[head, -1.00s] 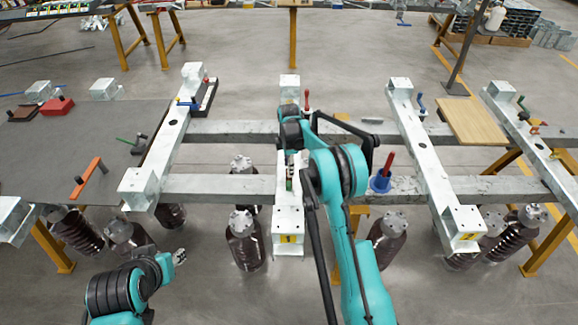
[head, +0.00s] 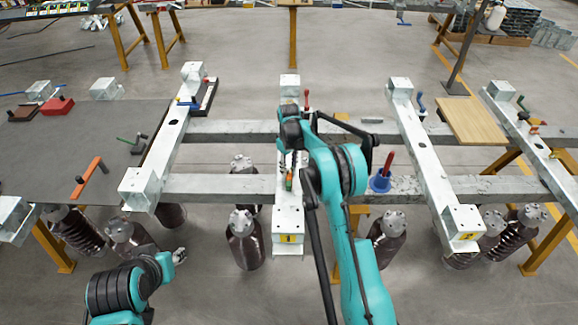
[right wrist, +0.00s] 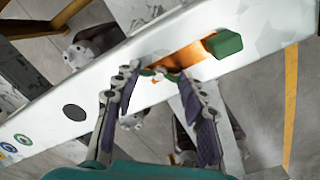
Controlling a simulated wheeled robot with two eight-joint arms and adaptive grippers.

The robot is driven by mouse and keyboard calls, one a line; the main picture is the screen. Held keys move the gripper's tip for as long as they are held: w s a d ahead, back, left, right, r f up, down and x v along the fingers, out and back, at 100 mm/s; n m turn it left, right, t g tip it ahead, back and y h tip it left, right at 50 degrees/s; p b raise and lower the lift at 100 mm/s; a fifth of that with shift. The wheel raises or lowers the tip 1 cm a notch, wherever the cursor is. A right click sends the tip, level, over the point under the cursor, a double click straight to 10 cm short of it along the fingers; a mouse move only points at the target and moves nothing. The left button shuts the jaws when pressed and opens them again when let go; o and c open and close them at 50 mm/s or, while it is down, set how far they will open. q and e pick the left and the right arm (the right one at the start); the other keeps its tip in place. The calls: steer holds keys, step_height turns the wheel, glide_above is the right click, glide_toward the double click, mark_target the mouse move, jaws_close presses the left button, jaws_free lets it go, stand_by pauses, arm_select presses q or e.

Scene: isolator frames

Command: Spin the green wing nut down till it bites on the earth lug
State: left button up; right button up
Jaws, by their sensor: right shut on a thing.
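My right gripper (right wrist: 160,71) is over the white beam marked 1 (head: 289,222). In the right wrist view its two fingers are closed in on the green wing nut (right wrist: 149,73), of which only a small part shows between the tips. An orange, copper-coloured strip (right wrist: 186,59), likely the earth lug, lies on the beam beside the tips. A green block (right wrist: 222,43) sits at its far end.
A blue cup with a red handle (head: 381,182) stands right of my right arm. An orange handle (head: 88,178) and a red box (head: 57,106) are on the grey table at left. A wooden board (head: 470,120) lies at right. Dark ribbed insulators (head: 244,245) hang below.

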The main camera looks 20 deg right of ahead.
steer(key=m, duration=0.4)
steer(key=shift+m, duration=0.3)
steer(key=m, duration=2)
steer(key=shift+m, duration=0.4)
steer(key=m, duration=0.4)
steer(key=shift+m, duration=0.3)
steer(key=m, duration=0.5)
steer(key=shift+m, duration=2.5)
